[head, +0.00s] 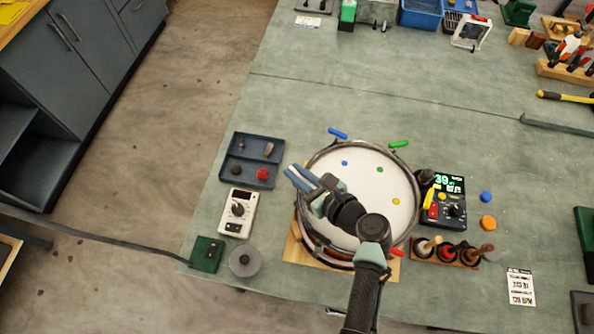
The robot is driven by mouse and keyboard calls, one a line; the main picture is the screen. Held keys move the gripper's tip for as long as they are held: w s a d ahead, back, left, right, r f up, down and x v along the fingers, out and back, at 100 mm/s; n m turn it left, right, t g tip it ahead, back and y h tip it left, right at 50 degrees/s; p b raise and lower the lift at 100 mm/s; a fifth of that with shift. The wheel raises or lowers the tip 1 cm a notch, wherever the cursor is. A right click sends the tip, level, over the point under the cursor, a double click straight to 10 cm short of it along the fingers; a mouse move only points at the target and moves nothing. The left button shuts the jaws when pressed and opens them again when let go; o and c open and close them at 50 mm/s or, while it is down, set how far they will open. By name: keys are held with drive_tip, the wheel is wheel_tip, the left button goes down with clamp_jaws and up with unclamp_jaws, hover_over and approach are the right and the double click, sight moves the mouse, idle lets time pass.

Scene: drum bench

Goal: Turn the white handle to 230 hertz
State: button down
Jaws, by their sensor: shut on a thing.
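The drum (368,185) with a pale head and dark rim sits on a wooden board. Blue (338,133), green (398,144) and red (396,252) handles stick out around its rim. My gripper (297,176) reaches across the drum from the lower right, its blue-grey fingers at the left rim. It is shut on what appears to be the white handle, which the fingers hide almost fully. The black meter (448,200) right of the drum shows green digits that look like 39; any further digit is unclear.
Left of the drum are a dark tray (238,158), a white meter with a knob (238,212), a green box (207,254) and a grey round piece (245,260). A rack of wooden-handled tools (446,251) stands close at the right.

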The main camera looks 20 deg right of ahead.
idle(0.4)
drive_tip(key=shift+w+n+g+y+b, duration=0.1)
drive_tip(key=shift+n+g+y+b, duration=0.45)
drive_tip(key=shift+n+y, duration=0.6)
drive_tip(key=shift+n+g+y+b, duration=1.2)
drive_tip(key=shift+n+g+y, duration=0.05)
drive_tip(key=shift+n+y, duration=0.5)
drive_tip(key=c, duration=0.9)
unclamp_jaws()
drive_tip(key=shift+d, duration=0.1)
